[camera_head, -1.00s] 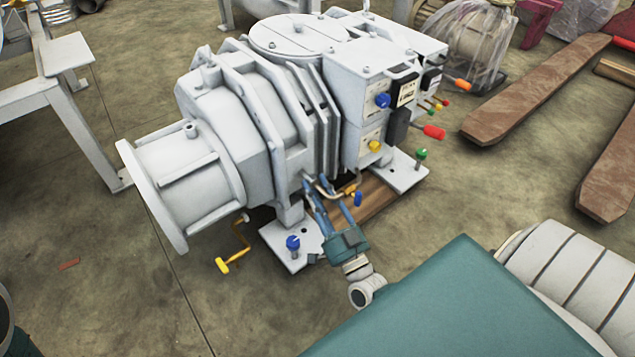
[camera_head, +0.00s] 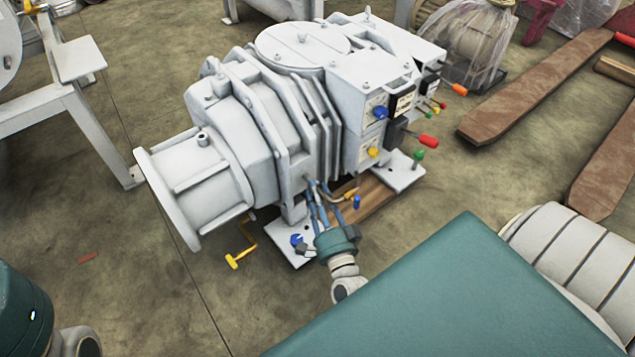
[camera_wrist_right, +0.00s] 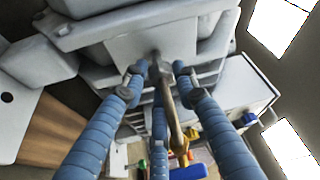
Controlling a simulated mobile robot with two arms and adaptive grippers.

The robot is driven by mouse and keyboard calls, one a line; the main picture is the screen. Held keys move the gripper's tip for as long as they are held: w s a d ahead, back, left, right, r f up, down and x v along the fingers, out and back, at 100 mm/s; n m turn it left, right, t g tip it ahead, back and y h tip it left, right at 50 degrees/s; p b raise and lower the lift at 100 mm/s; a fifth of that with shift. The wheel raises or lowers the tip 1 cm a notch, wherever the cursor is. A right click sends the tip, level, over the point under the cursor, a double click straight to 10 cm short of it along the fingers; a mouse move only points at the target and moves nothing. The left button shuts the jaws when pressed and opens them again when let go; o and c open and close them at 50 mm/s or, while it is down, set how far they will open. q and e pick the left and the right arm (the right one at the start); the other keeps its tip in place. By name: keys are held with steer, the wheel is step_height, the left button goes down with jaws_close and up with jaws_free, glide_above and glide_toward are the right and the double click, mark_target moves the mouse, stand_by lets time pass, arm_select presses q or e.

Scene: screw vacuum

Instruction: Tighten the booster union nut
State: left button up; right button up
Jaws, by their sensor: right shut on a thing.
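The booster vacuum pump (camera_head: 270,120) is a large light-grey machine on the floor, with a flanged cylinder facing left. A thin pipe (camera_wrist_right: 178,105) comes out of its lower side and ends near a brass fitting with a blue handle (camera_head: 357,202). The union nut (camera_wrist_right: 167,70) is at the pipe's root, mostly covered by my fingertips. My right gripper (camera_head: 311,186) reaches up from below with its blue fingers around that spot, shut on the nut. In the right wrist view the fingertips (camera_wrist_right: 158,72) meet the nut from both sides. My left gripper is out of view.
A blue-knobbed bolt (camera_head: 297,240) and a yellow crank handle (camera_head: 240,257) are close to my right gripper. Coloured knobs, including a red one (camera_head: 428,140), stick out on the pump's right. A grey stand (camera_head: 75,100) is at left. Open floor lies in front.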

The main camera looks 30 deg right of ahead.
steer(key=shift+a+r+m, duration=0.1)
steer(key=shift+a+m, duration=0.2)
steer(key=o, duration=1.1)
steer(key=shift+d, duration=0.1)
step_height(320, 180, up, 10)
stand_by(0.4)
